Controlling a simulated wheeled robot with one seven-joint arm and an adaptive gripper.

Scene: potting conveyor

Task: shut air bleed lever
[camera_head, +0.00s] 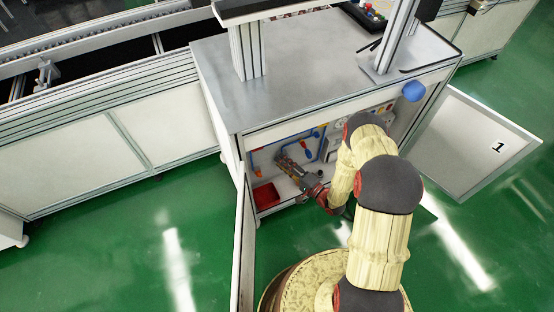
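The open cabinet (322,110) under the grey worktop holds blue pipework with small red and blue handles. My gripper (283,161) reaches into the left half of the cabinet, in front of the pipework. It hides part of the panel behind it. Its fingers are too small to show whether they are open or shut, or whether they touch anything.
A red bin (266,196) sits on the cabinet floor at left. The left door (243,245) stands open toward me, close to my arm. The right door (485,140), marked 1, is swung wide. A blue ball (414,91) shows at the cabinet's upper right. Green floor is clear at left.

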